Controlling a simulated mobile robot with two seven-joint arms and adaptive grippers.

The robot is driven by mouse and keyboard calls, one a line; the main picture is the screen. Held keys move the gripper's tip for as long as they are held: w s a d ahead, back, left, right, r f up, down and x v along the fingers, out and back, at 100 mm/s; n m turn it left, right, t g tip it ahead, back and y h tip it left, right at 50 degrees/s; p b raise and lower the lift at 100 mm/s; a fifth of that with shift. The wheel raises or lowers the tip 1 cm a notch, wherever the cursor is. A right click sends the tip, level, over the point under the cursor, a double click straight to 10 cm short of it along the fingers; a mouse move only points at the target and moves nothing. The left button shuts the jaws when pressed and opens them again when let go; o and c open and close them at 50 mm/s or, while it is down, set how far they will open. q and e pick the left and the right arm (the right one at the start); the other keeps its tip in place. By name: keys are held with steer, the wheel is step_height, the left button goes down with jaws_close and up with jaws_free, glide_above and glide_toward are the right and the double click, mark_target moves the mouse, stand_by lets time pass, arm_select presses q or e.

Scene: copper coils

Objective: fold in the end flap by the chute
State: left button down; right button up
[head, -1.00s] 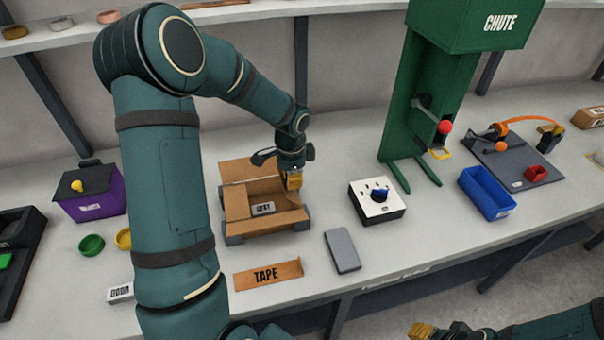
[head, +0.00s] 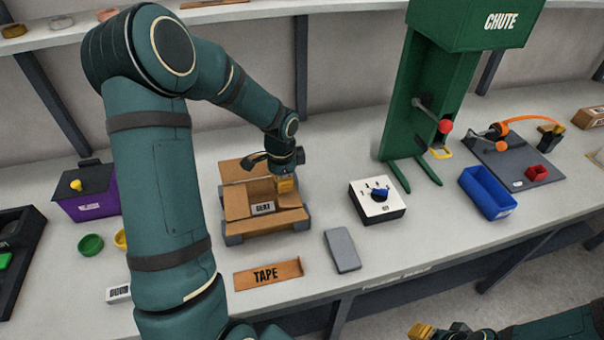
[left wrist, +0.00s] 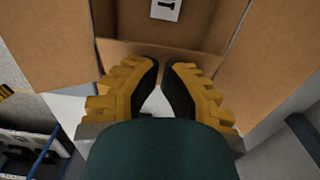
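The open cardboard box (head: 265,226) sits in a grey holder on the bench, with a labelled item (head: 263,208) inside. Flaps stand out at its back and front sides. My left gripper (head: 285,187) is over the end of the box nearest the green chute (head: 425,100). In the left wrist view its fingertips (left wrist: 162,65) are close together with a narrow gap and nothing visible between them. They lie over the brown cardboard of the box end (left wrist: 130,50). The arm and fingers partly hide the end flap, so its angle is unclear. My right gripper (head: 422,330) is at the bottom edge, mostly cut off.
A dial box (head: 377,203) and a grey block (head: 342,251) stand right of the box. A TAPE sign (head: 268,275) lies in front. A blue bin (head: 487,193) is farther right. A purple container (head: 88,190) and a green ring (head: 91,245) are at left.

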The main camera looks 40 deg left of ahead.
arm_select(q)
steer(key=shift+f+b, duration=0.8)
steer(key=shift+f, duration=0.35)
arm_select(e)
steer(key=shift+f, duration=0.8)
arm_select(q)
steer(key=shift+r, duration=0.1)
step_height(320, 180, up, 6)
steer(key=p, duration=0.4)
steer(key=shift+p, duration=0.35)
step_height(320, 180, up, 4)
steer(key=p, duration=0.3)
arm_select(e)
step_height(320, 180, up, 8)
steer(key=shift+w+d+r, duration=0.15)
steer(key=shift+w, duration=0.15)
